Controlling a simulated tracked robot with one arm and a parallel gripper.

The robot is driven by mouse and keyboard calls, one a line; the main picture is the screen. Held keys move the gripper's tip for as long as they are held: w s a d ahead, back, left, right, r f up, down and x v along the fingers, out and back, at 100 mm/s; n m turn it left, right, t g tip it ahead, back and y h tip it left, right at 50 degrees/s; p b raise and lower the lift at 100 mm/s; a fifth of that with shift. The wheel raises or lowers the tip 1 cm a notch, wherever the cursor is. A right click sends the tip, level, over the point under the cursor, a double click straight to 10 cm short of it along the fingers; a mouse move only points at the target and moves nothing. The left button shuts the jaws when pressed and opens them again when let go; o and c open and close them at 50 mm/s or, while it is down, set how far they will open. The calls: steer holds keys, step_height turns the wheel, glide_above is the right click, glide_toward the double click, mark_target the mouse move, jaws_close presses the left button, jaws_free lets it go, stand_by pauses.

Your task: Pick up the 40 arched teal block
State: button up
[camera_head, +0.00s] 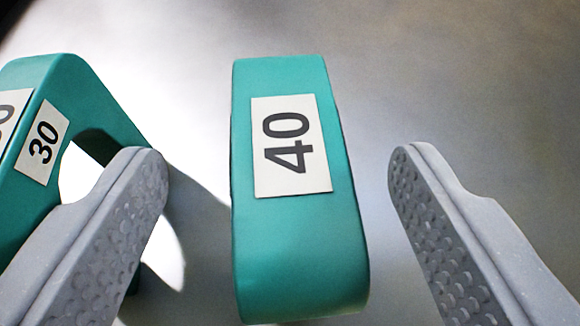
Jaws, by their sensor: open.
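The teal block labelled 40 (295,235) stands in the middle of the view, with a white label bearing a black 40 turned sideways. I see mostly its top face, so its arch is hidden. My gripper (278,168) is open, with one grey textured finger to the left of the block and one to the right. There is a gap on each side, wider on the left near the fingertip, and neither finger appears to touch the block.
A second teal arched block labelled 30 (62,85) stands at the left, its opening visible. My left finger overlaps it in the picture; I cannot tell if they touch. The grey surface (440,70) is clear behind and to the right.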

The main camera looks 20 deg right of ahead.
mark_target(286, 176)
steer(key=shift+p+x, duration=0.3)
steer(key=shift+x, duration=1.75)
steer(key=shift+s+d+f, duration=0.1)
steer(key=shift+f, duration=0.1)
steer(key=c, duration=1.3)
steer(key=shift+o, duration=0.2)
